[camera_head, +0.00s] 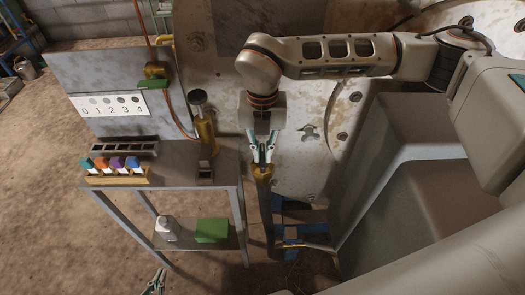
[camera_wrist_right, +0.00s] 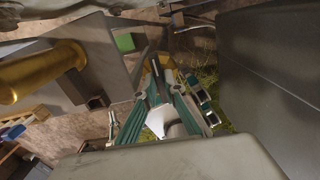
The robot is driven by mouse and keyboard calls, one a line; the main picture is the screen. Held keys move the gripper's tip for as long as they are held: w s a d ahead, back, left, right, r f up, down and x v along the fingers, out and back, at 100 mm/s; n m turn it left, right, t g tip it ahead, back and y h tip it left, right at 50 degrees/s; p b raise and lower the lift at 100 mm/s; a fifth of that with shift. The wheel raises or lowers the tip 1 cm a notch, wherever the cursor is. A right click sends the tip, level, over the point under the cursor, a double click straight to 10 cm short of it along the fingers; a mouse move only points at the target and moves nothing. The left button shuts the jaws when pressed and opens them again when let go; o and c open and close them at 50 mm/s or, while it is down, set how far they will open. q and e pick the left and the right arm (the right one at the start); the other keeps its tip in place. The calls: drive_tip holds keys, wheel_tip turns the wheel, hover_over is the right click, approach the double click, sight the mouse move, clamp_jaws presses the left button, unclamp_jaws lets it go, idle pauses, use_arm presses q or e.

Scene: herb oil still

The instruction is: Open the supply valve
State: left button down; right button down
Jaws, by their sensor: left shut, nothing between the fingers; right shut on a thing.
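A brass valve (camera_head: 155,70) with a green lever (camera_head: 153,84) sits on the copper pipe by the back panel. The lever looks roughly level; no gripper is near it. My right gripper (camera_head: 263,158) points down in front of the still, right of the table. It is shut on a small pale thing, seen between its teal fingers in the right wrist view (camera_wrist_right: 160,118); I cannot tell what it is. A brass-coloured fitting (camera_head: 262,173) on a dark post shows just below the fingertips. My left gripper (camera_head: 154,284) is shut and empty, low at the bottom edge.
The metal table (camera_head: 185,178) carries a brass cylinder (camera_head: 206,130) and a rack with several coloured-capped bottles (camera_head: 115,165). A numbered card (camera_head: 110,105) is on the panel. A green box (camera_head: 212,230) and white bottle (camera_head: 166,229) stand on the lower shelf.

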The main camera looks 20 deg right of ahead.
sight(262, 155)
drive_tip(key=c, duration=2.1)
unclamp_jaws()
drive_tip(key=shift+c, duration=0.2)
wheel_tip(262, 155, up, 12)
